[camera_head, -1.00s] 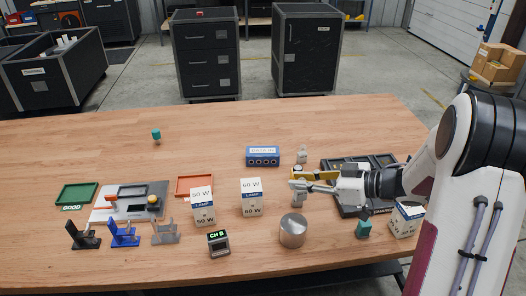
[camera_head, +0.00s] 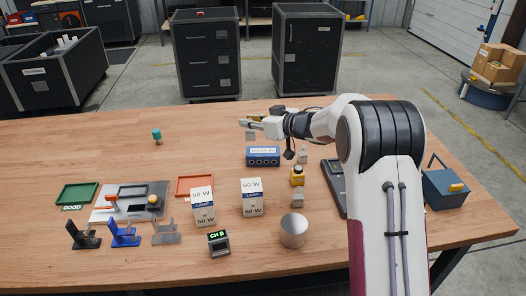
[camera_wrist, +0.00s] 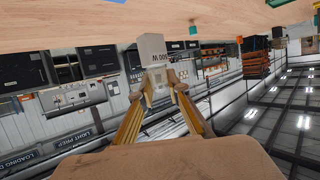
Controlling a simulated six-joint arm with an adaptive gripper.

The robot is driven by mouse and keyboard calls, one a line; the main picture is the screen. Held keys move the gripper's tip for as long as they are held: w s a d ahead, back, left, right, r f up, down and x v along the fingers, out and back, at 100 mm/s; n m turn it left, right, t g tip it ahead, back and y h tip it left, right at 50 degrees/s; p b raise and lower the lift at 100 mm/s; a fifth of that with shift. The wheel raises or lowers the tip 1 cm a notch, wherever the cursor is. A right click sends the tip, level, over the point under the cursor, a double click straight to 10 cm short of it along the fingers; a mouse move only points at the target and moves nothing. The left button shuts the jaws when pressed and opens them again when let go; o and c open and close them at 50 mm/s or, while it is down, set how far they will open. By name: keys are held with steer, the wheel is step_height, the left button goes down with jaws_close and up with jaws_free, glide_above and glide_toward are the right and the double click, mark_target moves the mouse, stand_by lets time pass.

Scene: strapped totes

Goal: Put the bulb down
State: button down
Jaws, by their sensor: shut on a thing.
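My gripper (camera_head: 245,123) is shut on the bulb (camera_head: 250,135), a small pale grey piece, and holds it over the far middle of the table, behind the blue box.
A blue socketed box (camera_head: 263,156) stands behind. A teal piece (camera_head: 156,135) is at the far left. Bare wood surrounds it.

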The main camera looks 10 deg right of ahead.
steer(key=w+d+r+m+t+h, duration=0.1)
steer(key=w+d+r+m+h, duration=0.1)
steer(key=w+d+m, duration=0.1)
steer(key=shift+w+d+t+h, duration=0.4)
steer(key=shift+w+d, duration=0.15)
steer(key=shift+d, duration=0.25)
steer(key=shift+f, duration=0.1)
glide_above(263, 151)
step_height(263, 151, down, 6)
steer(key=shift+w, duration=0.15)
steer(key=shift+f, duration=0.1)
steer(key=shift+f, duration=1.9)
steer(key=shift+f, duration=0.1)
steer(key=c, duration=1.9)
jaws_free()
